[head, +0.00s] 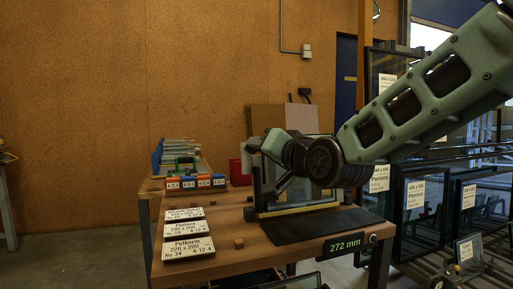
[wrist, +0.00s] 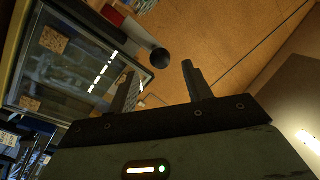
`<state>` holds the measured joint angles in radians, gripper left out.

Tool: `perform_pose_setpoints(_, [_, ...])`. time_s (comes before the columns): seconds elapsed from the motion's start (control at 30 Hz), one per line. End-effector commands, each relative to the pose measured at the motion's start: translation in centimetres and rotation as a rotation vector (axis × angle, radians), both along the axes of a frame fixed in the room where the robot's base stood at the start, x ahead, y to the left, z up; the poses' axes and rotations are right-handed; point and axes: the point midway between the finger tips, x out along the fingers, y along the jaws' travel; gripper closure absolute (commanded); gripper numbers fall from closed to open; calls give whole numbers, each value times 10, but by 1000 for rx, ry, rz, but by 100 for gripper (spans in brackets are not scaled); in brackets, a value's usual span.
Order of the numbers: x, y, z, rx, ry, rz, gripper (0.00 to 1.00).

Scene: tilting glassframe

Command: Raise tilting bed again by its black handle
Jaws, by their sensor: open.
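In the wrist view my gripper (wrist: 160,68) is open, with one dark finger on each side and nothing between them. A round black knob (wrist: 161,57), which looks like the black handle, shows just beyond and between the fingertips. Whether they touch is not clear. A dark-framed glass panel (wrist: 75,60) with cork-like pads fills the upper left there. In the head view my gripper (head: 266,177) is at the left side of an upright glass frame (head: 327,196) on the wooden bench. The knob cannot be made out there, and my wrist covers part of the frame.
A black mat (head: 312,226) lies in front of the frame, above a "272 mm" display (head: 344,243). Label cards (head: 187,247) lie on the bench's left. Coloured boxes (head: 196,182) stand behind. Glass panels in racks (head: 424,200) crowd the right; floor at left is clear.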

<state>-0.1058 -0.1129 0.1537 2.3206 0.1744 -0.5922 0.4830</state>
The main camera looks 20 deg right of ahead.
Motion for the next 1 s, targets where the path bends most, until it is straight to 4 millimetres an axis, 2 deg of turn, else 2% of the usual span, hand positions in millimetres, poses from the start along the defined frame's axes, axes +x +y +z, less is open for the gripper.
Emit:
perform_pose_setpoints(0.1, [-25, -4, 3, -1, -2, 0, 50])
perform_pose_setpoints(0.3, [-49, -8, 3, -1, -1, -1, 50])
perform_pose_setpoints(0.47, [-55, -9, 3, 0, 1, -1, 50])
perform_pose_setpoints(0.93, [-55, -9, 3, 0, 1, -1, 50])
perform_pose_setpoints(1.0, [-56, -2, -7, -19, 32, 17, 50])
